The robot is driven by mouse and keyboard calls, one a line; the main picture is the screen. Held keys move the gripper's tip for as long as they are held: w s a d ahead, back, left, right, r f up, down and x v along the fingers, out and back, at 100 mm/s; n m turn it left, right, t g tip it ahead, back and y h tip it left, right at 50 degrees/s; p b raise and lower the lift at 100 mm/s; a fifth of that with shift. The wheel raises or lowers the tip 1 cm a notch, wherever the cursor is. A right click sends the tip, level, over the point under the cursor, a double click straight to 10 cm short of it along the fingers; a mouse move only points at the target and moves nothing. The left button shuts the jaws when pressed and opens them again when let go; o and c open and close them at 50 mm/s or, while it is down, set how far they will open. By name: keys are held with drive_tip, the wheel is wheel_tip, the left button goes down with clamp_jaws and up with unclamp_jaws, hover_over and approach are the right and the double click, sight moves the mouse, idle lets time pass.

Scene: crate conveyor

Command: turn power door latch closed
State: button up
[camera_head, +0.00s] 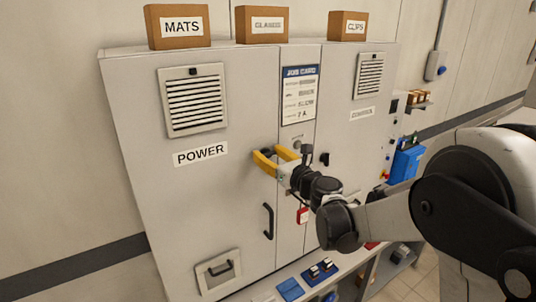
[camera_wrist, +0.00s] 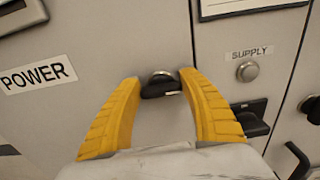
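The power door latch (camera_wrist: 161,86) is a small black handle on a silver boss, near the right edge of the grey POWER door (camera_head: 215,190). In the wrist view its handle lies roughly horizontal. My gripper (camera_head: 276,158) is open, with its two yellow fingers spread on either side of the latch in the wrist view (camera_wrist: 159,77). A gap shows between the latch and each finger, and I cannot tell how deep the fingers reach. In the head view the latch is hidden behind my gripper. The POWER door looks flush with the cabinet.
A black door handle (camera_head: 268,221) sits below my gripper. Right of the latch are a silver SUPPLY button (camera_wrist: 247,71) and a black switch (camera_wrist: 251,117). The CONTROL door (camera_head: 350,135) is further right. Boxes (camera_head: 178,26) stand on top of the cabinet.

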drive_tip(key=c, duration=0.3)
drive_tip(key=shift+n, duration=0.3)
drive_tip(key=n+b, duration=0.2)
drive_tip(key=n, duration=0.1)
drive_tip(key=shift+a+f, duration=0.1)
drive_tip(key=n+b, duration=0.1)
drive_tip(key=n, duration=0.4)
drive_tip(key=shift+s+a+b, duration=0.1)
drive_tip(key=shift+s+b, duration=0.05)
drive_tip(key=shift+b, duration=0.25)
drive_tip(key=n+b, duration=0.1)
drive_tip(key=n, duration=0.3)
drive_tip(key=shift+f, duration=0.15)
drive_tip(key=shift+n+b, duration=0.65)
drive_tip(key=shift+n, duration=1.85)
